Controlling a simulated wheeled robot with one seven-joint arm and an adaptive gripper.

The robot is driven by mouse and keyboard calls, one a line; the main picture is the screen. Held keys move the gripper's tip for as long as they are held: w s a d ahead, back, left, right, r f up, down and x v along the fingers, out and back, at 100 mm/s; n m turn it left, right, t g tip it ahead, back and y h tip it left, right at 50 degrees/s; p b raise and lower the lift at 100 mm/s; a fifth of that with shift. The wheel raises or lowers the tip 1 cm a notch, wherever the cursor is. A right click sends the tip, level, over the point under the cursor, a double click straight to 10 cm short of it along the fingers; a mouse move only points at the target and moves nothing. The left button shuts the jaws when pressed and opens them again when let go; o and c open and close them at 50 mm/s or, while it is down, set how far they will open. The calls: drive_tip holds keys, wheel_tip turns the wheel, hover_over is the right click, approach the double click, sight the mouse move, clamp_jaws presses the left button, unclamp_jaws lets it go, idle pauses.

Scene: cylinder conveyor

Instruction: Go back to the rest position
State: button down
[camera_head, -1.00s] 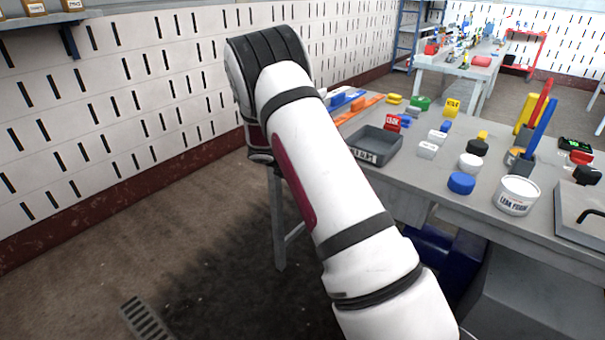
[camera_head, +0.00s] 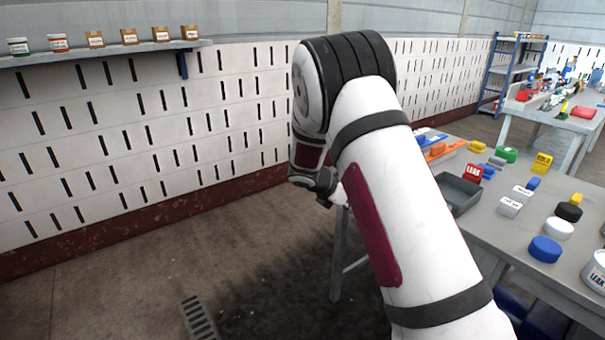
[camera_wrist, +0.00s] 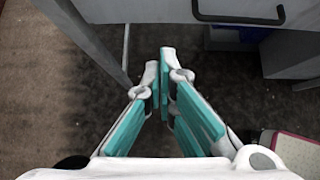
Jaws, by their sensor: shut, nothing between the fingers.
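My gripper shows in the wrist view (camera_wrist: 162,88) with its teal-padded fingers together and nothing between them. It points down toward the dark floor, beside the grey table's leg. In the head view my white arm crosses the middle of the picture and bends down at its black-ribbed joint. Only a small part of the gripper end shows there, low behind the arm and left of the worktable (camera_head: 500,232); the fingers are mostly hidden.
The worktable at the right holds a grey tray (camera_head: 462,207), a blue cylinder (camera_head: 545,249), a white cylinder (camera_head: 558,229) and a black one (camera_head: 568,211). A slotted wall (camera_head: 130,150) and shelf (camera_head: 100,53) stand at the left. The floor (camera_head: 120,285) left of my arm is open, with a drain grate (camera_head: 198,318).

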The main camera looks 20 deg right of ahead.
drive_tip(key=s+a+r+m+g+y, duration=0.1)
drive_tip(key=s+a+r+m+y, duration=0.15)
drive_tip(key=s+r+m, duration=0.55)
drive_tip(key=s+a+r+m+g+y, duration=0.1)
drive_tip(key=s+a+r+m, duration=0.25)
drive_tip(key=s+r, duration=0.85)
drive_tip(key=s+a+m+y, duration=0.3)
drive_tip(key=s+a+m, duration=0.25)
drive_tip(key=s, duration=0.85)
drive_tip(key=s+a+m+y, duration=0.2)
drive_tip(key=s+a+m, duration=0.35)
drive_tip(key=s, duration=0.75)
wheel_tip(320, 180, up, 17)
drive_tip(key=t+p, duration=0.3)
drive_tip(key=p, duration=1.3)
drive_tip(key=shift+a+n, duration=0.15)
drive_tip(key=shift+n, duration=0.3)
drive_tip(key=shift+f, duration=0.1)
